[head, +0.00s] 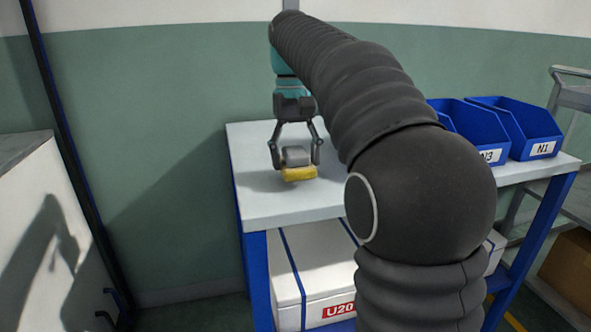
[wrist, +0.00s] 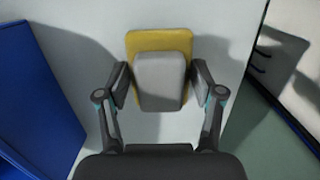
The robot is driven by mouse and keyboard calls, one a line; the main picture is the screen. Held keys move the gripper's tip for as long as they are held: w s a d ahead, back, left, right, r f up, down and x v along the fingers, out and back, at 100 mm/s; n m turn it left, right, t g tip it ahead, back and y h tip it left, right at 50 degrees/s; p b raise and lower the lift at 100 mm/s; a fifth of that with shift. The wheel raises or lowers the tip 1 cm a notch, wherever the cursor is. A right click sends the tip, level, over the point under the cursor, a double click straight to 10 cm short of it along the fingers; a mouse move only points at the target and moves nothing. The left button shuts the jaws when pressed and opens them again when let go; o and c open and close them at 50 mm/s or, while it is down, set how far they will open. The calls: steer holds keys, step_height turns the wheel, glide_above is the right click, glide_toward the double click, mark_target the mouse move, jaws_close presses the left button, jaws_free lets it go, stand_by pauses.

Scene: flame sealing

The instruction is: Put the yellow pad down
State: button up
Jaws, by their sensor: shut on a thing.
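The yellow pad (head: 299,174) has a grey block-shaped grip (head: 295,156) on top. It is at the left part of the white tabletop (head: 262,203), and I cannot tell whether it touches the surface or hangs just above it. My gripper (head: 296,160) points down with its two fingers shut on the grey grip. In the wrist view the yellow pad (wrist: 158,41) shows behind the grey grip (wrist: 160,82), and my gripper (wrist: 160,85) has one finger on each side of it. The pad's underside is hidden.
Blue bins (head: 519,129) labelled N3 and N1 stand at the table's right end. A white box (head: 314,279) marked U20 sits on the shelf below. The tabletop around the pad is clear. My arm hides the table's middle. A grey-white cabinet (head: 50,240) stands at the left.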

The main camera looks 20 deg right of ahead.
mark_target(296, 151)
steer(key=shift+f, duration=1)
steer(key=shift+f, duration=0.1)
steer(key=o, duration=1.3)
steer(key=shift+c, duration=0.2)
steer(key=r, duration=0.2)
steer(key=r+p, duration=0.1)
steer(key=r, duration=0.2)
steer(key=w+r+p, duration=0.1)
steer(key=r, duration=0.1)
steer(key=shift+r, duration=0.3)
steer(key=shift+s, duration=0.4)
steer(key=s+f+t, duration=0.7)
steer(key=s+f, duration=1.4)
steer(key=s, duration=0.2)
